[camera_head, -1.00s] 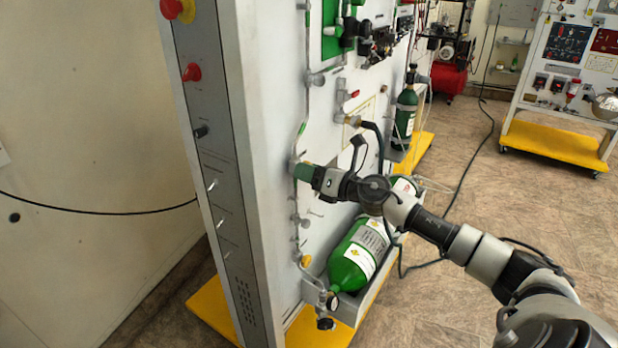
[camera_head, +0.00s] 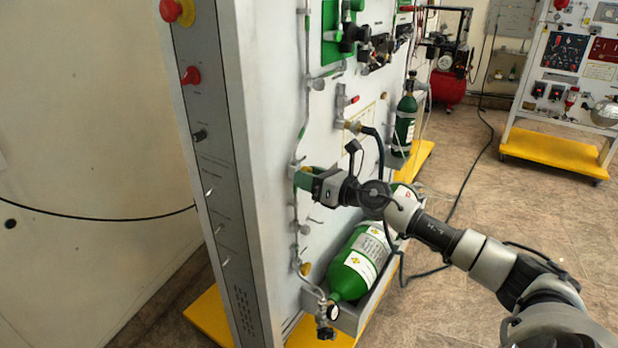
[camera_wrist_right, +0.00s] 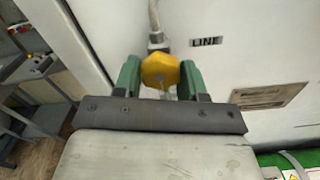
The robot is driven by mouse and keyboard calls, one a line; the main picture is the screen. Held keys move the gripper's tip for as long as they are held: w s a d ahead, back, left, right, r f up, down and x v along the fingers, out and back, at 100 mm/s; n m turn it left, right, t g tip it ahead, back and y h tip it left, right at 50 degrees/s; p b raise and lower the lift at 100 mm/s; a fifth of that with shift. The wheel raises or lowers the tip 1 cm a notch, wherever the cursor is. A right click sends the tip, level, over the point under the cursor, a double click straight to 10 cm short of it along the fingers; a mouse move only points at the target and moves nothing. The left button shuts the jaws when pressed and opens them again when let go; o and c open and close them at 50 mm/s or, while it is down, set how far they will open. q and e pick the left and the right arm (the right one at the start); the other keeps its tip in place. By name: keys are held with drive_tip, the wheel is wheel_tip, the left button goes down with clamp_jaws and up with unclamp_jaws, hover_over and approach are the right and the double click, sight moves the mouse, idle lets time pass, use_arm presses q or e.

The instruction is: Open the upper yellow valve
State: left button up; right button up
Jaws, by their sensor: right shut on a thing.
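A yellow valve knob (camera_wrist_right: 160,70) sits on a thin metal pipe, between the green fingers of my right gripper (camera_wrist_right: 160,78) in the right wrist view. The fingers are closed on its two sides. Another yellow valve (camera_head: 304,269) is lower on the same pipe run, clear of the gripper. My left gripper is not in view.
The white panel (camera_head: 265,120) carries pipes and fittings. A green cylinder (camera_head: 352,264) lies in a tray below my right arm. A black hose (camera_head: 381,160) hangs close to the arm. A red button (camera_head: 190,75) is on the panel's side. Open floor lies to the right.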

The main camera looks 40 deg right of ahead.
drive_tip(key=o, duration=0.9)
drive_tip(key=shift+o, duration=0.2)
drive_tip(key=b+v, duration=0.4)
drive_tip(key=v, duration=0.6)
drive_tip(key=shift+s+d, duration=0.2)
drive_tip(key=shift+s, duration=0.15)
drive_tip(key=shift+f, duration=0.15)
